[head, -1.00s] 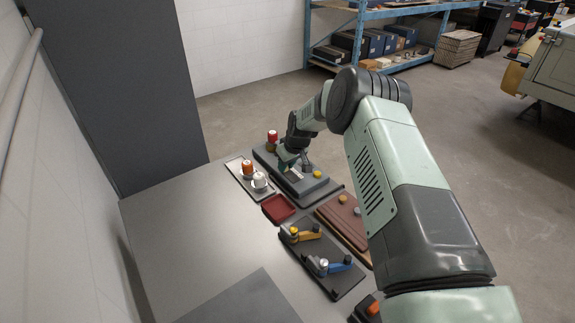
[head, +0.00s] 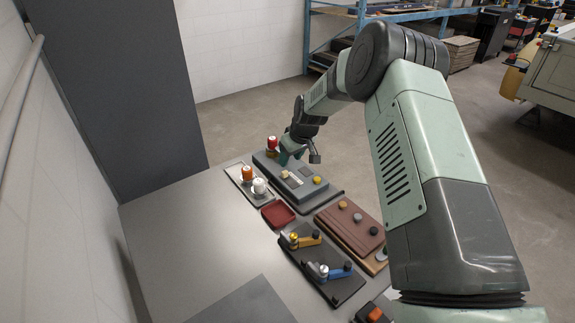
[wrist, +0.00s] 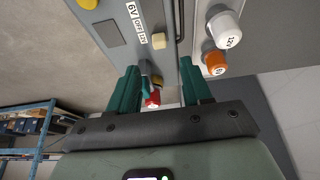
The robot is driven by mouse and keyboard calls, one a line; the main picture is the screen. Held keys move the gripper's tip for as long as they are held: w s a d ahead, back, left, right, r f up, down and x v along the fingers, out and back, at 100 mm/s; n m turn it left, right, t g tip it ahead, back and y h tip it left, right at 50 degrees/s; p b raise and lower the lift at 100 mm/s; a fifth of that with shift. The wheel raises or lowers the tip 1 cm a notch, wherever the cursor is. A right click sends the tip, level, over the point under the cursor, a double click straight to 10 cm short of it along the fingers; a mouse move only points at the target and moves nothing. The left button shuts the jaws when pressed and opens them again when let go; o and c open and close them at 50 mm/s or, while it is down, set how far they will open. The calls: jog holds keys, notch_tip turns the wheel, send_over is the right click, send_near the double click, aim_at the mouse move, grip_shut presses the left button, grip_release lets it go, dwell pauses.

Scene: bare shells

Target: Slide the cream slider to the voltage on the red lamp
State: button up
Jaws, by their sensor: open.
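The grey panel (head: 301,192) lies at the table's far end. Its cream slider (head: 285,174) is at the end of the strip nearer the red lamp (head: 272,142). In the wrist view, the cream slider (wrist: 158,41) stands beside the lowest label, 12V, below OFF and 6V. The red lamp (wrist: 152,98) shows between my fingers; its voltage is not readable. My gripper (head: 291,157) is open and empty above the panel's far end; its fingers (wrist: 160,80) are apart from the slider.
An orange lamp (head: 247,173) and a white lamp (head: 259,186), marked 12V in the wrist view, stand on a tray to the left. A red dish (head: 278,214), a brown board (head: 345,226) and a dark board with levers (head: 322,268) lie nearer. The table's left is clear.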

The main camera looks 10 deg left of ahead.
jog(key=shift+v, duration=1.5)
jog(key=s+d+r+m+t+h, duration=0.1)
jog(key=s+d+r, duration=0.3)
jog(key=r, duration=0.5)
jog(key=s+d+r+m+h, duration=0.1)
jog(key=s+d+r, duration=0.25)
jog(key=r, duration=0.65)
jog(key=s+d+r+m, duration=0.2)
jog(key=s+d+r, duration=0.4)
jog(key=s+r, duration=0.6)
jog(key=s+d+m, duration=0.2)
jog(key=s+d, duration=0.1)
jog(key=s, duration=0.8)
jog(key=s+d+m+t+h, duration=0.1)
jog(key=s+d+m, duration=0.1)
jog(key=s, duration=0.9)
jog(key=shift+s+d+f+m, duration=0.35)
jog(key=shift+d+f, duration=0.1)
jog(key=shift+d, duration=0.35)
